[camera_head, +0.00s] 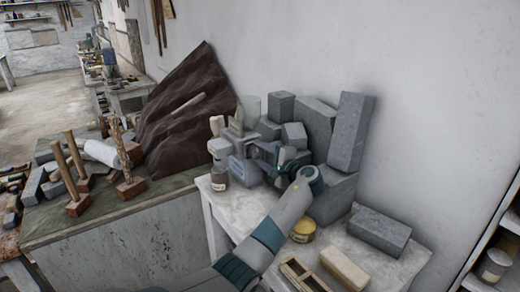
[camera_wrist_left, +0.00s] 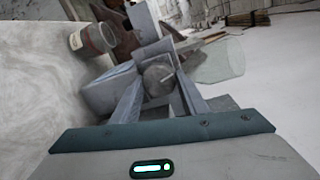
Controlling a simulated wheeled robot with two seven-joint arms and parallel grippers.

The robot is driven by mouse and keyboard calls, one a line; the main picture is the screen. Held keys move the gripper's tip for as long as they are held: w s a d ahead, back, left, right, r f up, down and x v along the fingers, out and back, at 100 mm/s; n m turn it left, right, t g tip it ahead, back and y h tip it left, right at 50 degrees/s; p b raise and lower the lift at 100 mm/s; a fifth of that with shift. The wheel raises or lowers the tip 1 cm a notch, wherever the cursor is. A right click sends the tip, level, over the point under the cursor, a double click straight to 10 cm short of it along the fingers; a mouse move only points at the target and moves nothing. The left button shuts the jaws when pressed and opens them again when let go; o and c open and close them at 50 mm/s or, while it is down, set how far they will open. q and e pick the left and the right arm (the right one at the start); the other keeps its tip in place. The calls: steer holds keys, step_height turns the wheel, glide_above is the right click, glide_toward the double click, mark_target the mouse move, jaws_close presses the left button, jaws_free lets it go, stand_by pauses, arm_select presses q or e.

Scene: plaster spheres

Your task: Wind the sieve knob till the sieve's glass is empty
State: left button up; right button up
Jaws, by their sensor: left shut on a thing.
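The sieve (camera_head: 240,170), a grey block-like device, stands on the pale table against the wall. Its pale, see-through glass (camera_head: 250,108) sits on top and also shows in the wrist view (camera_wrist_left: 220,60); I cannot make out whether anything is in it. My left gripper (camera_head: 264,152) reaches the sieve's front side. In the left wrist view, its two fingers (camera_wrist_left: 160,92) are closed on the round grey sieve knob (camera_wrist_left: 157,77), one on each side. In the head view the knob is hidden by the gripper. My right gripper is not in view.
A small labelled jar (camera_head: 219,178) stands left of the sieve, and a yellow tin (camera_head: 303,229) near my forearm. Grey stone blocks (camera_head: 350,132) crowd the right and back. A flat grey block (camera_head: 380,231) and a wooden tray (camera_head: 302,274) lie on the table's front.

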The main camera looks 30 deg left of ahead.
arm_select(q)
steer(key=shift+f+m+p, duration=0.15)
steer(key=shift+m+p, duration=0.5)
steer(key=shift+m, duration=0.55)
steer(key=shift+f, duration=0.1)
steer(key=o, duration=1)
steer(key=shift+d, duration=0.1)
